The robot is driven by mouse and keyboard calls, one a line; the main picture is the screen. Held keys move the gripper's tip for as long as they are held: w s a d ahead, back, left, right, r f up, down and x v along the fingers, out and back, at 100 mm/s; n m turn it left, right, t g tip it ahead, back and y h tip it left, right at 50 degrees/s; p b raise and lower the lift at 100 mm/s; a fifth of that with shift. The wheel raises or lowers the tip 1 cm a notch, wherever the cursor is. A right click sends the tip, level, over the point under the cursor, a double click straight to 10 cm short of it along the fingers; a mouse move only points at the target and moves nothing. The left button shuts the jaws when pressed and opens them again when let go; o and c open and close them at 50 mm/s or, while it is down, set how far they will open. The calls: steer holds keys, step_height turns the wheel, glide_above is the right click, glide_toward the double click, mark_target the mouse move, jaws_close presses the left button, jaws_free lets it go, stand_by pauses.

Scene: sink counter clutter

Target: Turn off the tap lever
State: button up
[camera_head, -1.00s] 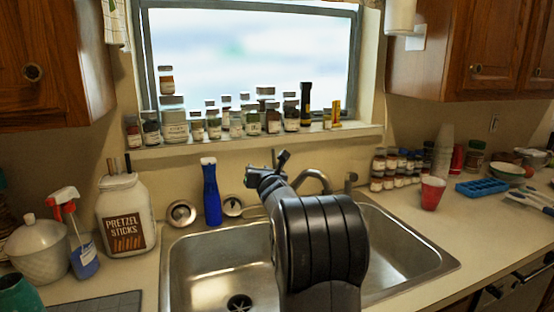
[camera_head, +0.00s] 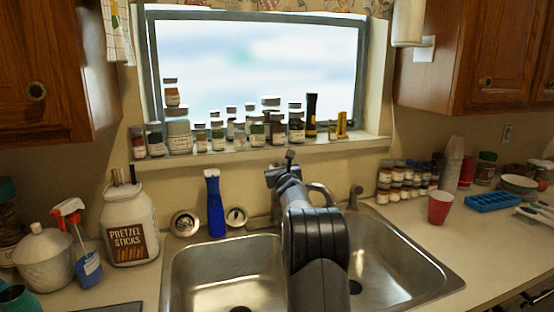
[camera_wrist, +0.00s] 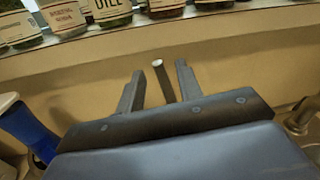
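The tap lever is a thin dark stick with a pale tip (camera_wrist: 160,78) in the wrist view, showing between my gripper's two fingers. In the head view it shows as a short dark stick (camera_head: 289,156) just above my gripper (camera_head: 282,173). My gripper is open, with its fingers (camera_wrist: 158,86) apart on either side of the lever. A gap shows on both sides, and I see no contact. The lever's lower part is hidden by my gripper. The curved metal spout (camera_head: 322,190) shows behind my arm in the head view; the tap's base is mostly hidden.
A blue bottle (camera_head: 214,205) stands left of the tap, and a small metal handle (camera_head: 355,196) to its right. Spice jars (camera_head: 257,134) crowd the window sill (camera_head: 350,146) above. The double sink (camera_head: 402,262) lies below my arm. A red cup (camera_head: 439,208) is at right.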

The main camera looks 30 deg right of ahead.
steer(key=shift+p+x, duration=0.85)
steer(key=shift+x, duration=0.6)
jaws_close()
